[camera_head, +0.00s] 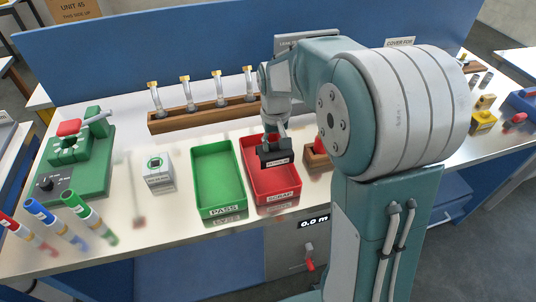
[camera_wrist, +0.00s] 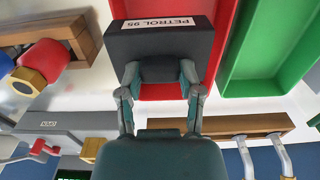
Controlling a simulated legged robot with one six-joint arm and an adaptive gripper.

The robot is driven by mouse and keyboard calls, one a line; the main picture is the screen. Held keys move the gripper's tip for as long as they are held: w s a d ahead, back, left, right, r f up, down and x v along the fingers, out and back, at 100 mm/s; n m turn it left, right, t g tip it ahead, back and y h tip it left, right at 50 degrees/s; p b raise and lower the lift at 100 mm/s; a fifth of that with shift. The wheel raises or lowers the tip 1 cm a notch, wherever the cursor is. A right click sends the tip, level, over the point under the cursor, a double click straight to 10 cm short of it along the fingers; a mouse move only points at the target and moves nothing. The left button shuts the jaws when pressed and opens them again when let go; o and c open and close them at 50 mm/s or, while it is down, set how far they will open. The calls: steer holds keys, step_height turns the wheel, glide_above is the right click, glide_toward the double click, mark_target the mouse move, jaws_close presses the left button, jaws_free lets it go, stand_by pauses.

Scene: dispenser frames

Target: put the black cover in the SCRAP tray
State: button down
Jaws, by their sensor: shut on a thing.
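The black cover (camera_head: 277,157), a dark block with a white label, hangs over the red SCRAP tray (camera_head: 286,182). In the wrist view the label on the black cover (camera_wrist: 130,42) reads "PETROL 95". My gripper (camera_head: 273,139) is shut on the cover. In the wrist view the two fingers of my gripper (camera_wrist: 160,76) clasp a narrower part of it. The red tray (camera_wrist: 227,28) shows behind and beside the cover there. I cannot tell how far the cover is above the tray floor. The tray's visible floor looks empty.
The green PASS tray (camera_head: 217,175) stands just left of the red one. A wooden block with a red part (camera_head: 318,154) stands right of it, close to my arm. A wooden rack (camera_head: 200,116) with several bent tubes stands behind. A white box (camera_head: 158,170) is further left.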

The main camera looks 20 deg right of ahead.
mark_target(268, 155)
steer(key=shift+w+a+f, duration=0.35)
steer(key=shift+a+f, duration=0.4)
steer(key=shift+f, duration=0.15)
steer(key=shift+w+a+f, duration=0.1)
steer(key=shift+f, duration=1.55)
steer(key=shift+c, duration=1.3)
jaws_free()
